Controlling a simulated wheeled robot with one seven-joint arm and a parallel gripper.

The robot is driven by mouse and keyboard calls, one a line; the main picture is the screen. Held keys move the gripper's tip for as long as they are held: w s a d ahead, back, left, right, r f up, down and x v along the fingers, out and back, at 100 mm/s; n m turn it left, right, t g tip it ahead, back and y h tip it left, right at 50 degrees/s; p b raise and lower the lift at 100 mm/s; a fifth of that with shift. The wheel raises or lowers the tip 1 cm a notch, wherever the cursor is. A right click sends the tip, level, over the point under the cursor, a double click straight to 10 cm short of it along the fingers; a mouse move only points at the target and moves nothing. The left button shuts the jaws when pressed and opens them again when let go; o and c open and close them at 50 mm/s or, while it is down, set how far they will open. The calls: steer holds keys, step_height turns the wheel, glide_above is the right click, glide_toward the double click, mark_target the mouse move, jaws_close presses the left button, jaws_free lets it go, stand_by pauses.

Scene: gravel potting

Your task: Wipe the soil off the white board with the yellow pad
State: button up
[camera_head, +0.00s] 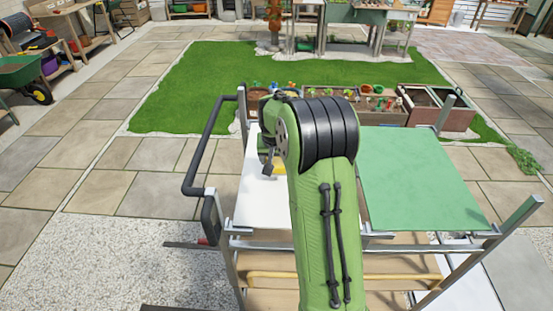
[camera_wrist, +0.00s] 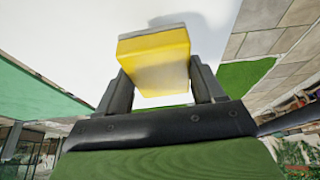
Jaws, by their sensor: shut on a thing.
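The yellow pad (camera_wrist: 157,62) is held between the two fingers of my gripper (camera_wrist: 155,85), seen in the wrist view. Its far edge has a grey layer. In the head view a small bit of the yellow pad (camera_head: 279,169) shows beside my arm, over the white board. The white board (camera_head: 262,208) lies on the left half of the cart top and is partly hidden behind my arm. The board (camera_wrist: 65,35) also fills the upper middle of the wrist view. I see no soil on the parts that show. I cannot tell whether the pad touches the board.
A green panel (camera_head: 420,178) covers the right half of the cart top. A dark handle (camera_head: 207,150) sticks out at the cart's left, and metal posts rise at its corners. Planter boxes (camera_head: 325,106) stand behind the cart on grass.

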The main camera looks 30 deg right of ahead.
steer(key=shift+r+p, duration=0.85)
steer(key=shift+r, duration=0.7)
